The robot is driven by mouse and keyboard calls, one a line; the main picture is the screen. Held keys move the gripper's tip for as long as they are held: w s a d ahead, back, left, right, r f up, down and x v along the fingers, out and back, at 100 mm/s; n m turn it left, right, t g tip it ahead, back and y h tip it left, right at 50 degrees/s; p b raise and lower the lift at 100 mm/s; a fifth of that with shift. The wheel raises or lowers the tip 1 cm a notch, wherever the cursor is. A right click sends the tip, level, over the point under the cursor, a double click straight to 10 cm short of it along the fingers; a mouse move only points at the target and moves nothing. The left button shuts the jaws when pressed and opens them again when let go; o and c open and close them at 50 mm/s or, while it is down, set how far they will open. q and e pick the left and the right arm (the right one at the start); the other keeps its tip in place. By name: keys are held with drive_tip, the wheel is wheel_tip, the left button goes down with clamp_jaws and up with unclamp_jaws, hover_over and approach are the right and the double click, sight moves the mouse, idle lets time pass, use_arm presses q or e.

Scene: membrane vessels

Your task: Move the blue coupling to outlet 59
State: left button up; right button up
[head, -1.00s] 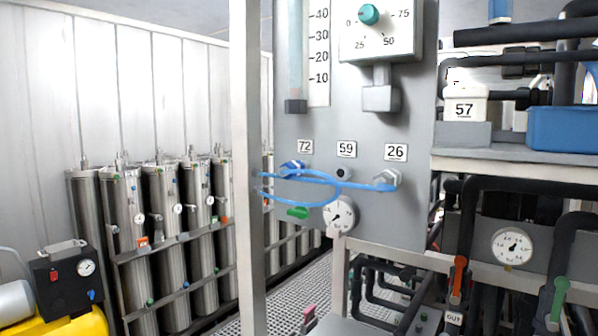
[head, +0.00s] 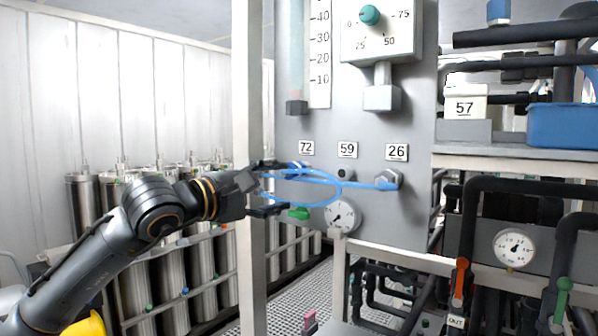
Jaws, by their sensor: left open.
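The blue hose (head: 327,204) loops across the grey panel between outlet 72 and outlet 26. Its blue coupling (head: 296,170) at outlet 72, under label 72 (head: 306,148), is partly hidden by my gripper. The other hose end (head: 384,186) sits at the metal fitting of outlet 26, under label 26 (head: 397,152). Outlet 59 (head: 346,175), a small dark port under label 59 (head: 347,149), has nothing plugged in. My left gripper (head: 283,188) is open at the loop's left side, one finger above and one below. No grip on the hose shows. My right gripper is not in view.
A grey upright post (head: 251,90) stands left of the panel, close to my left gripper. A green handle (head: 299,213) and a round gauge (head: 341,216) sit below the outlets. Steel cylinders (head: 205,275) stand at left; dark pipes (head: 480,225) fill the right.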

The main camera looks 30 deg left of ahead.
sight(283, 173)
use_arm(q)
drive_tip(key=shift+s+a+r+t+y, duration=0.15)
drive_tip(key=shift+s+a+r+y, duration=0.1)
drive_tip(key=shift+a+r+y, duration=0.3)
drive_tip(key=shift+s+a+r+t+y, duration=0.2)
drive_tip(key=shift+a+r+y, duration=0.15)
drive_tip(key=shift+a+y, duration=0.3)
drive_tip(key=shift+a, duration=0.1)
drive_tip(key=shift+w+r+p, duration=0.1)
drive_tip(key=shift+w+p, duration=0.2)
drive_tip(key=shift+p, duration=0.1)
drive_tip(key=shift+h, duration=0.3)
drive_tip(key=w+p, duration=0.1)
drive_tip(key=w, duration=0.1)
drive_tip(key=w+p, duration=0.1)
drive_tip(key=w, duration=0.2)
drive_tip(key=w+p, duration=0.2)
drive_tip(key=shift+w+d, duration=0.25)
drive_tip(key=shift+d, duration=0.1)
drive_tip(key=shift+w, duration=0.45)
